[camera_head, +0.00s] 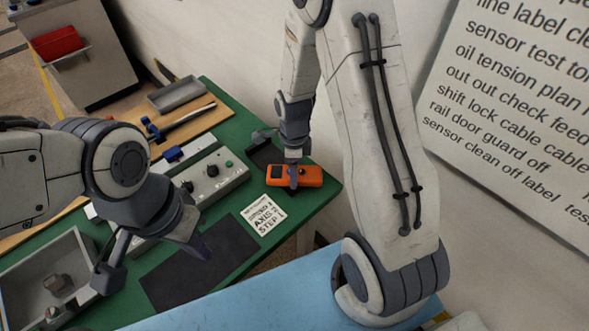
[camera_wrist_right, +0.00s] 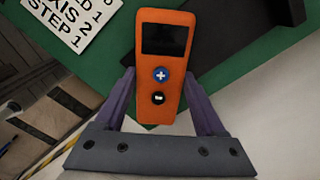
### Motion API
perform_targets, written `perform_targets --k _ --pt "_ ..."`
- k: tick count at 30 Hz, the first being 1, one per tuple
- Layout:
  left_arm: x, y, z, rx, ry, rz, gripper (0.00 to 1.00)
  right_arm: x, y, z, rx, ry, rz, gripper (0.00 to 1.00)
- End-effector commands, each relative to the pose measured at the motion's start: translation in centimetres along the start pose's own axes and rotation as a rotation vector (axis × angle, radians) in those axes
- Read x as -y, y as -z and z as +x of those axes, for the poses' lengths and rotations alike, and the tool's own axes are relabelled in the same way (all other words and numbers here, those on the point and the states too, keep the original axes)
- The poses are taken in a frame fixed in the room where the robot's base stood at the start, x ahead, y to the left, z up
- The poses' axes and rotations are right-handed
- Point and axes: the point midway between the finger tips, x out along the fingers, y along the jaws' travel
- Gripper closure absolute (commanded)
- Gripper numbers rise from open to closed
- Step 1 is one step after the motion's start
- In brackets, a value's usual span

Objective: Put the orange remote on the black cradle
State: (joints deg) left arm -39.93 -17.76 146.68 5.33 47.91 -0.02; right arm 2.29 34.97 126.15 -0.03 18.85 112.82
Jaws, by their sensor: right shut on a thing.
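The orange remote (camera_head: 312,176) is between the fingers of my right gripper (camera_head: 292,182), near the right edge of the green bench mat. In the right wrist view the remote (camera_wrist_right: 176,88) shows its dark screen, a blue plus button and a black button, with a purple finger on each side. The black cradle (camera_head: 263,153) lies just behind and left of the remote, partly hidden by my right gripper. A dark part of it (camera_wrist_right: 222,32) shows beyond the remote in the right wrist view. My left gripper (camera_head: 155,258) is empty, fingers apart, over the bench's left part.
A dark flat pad (camera_head: 205,262) and a printed label card (camera_head: 264,214) lie on the green mat (camera_head: 318,200). A grey control box (camera_head: 212,172), a grey bin (camera_head: 25,275) and a small tray (camera_head: 175,93) stand around. A wall sign (camera_head: 520,90) hangs at right.

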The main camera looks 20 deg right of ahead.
Motion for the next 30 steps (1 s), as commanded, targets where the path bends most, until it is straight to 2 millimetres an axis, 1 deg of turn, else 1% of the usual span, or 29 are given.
perform_targets --k 6,7,9,16,18,20,23,30 --pt "0.0 0.0 0.3 0.000 0.000 0.000 1.00 0.0 0.0 0.4 0.000 0.000 0.000 1.00" --pt "0.0 0.0 0.3 0.000 0.000 0.000 1.00 0.0 0.0 0.4 0.000 -0.001 0.000 0.24" --pt "0.0 0.0 0.2 0.000 0.000 0.000 1.00 0.0 0.0 0.3 0.000 0.000 0.000 0.00" --pt "0.0 0.0 0.1 0.000 0.000 0.000 1.00 0.0 0.0 0.2 0.000 0.000 0.000 0.00" --pt "0.0 0.0 -0.2 0.000 0.000 0.000 1.00 0.0 0.0 -0.2 0.000 0.000 0.000 0.00" --pt "0.0 0.0 0.0 0.000 0.000 0.000 1.00 0.1 0.0 -0.7 0.001 0.003 0.000 0.00" --pt "0.0 0.0 0.0 0.000 0.000 0.000 1.00 0.1 0.0 -2.3 0.002 0.005 0.000 0.00" --pt "0.0 0.0 0.0 0.000 0.000 0.000 1.00 0.1 0.0 -7.6 0.002 0.006 0.000 0.00"
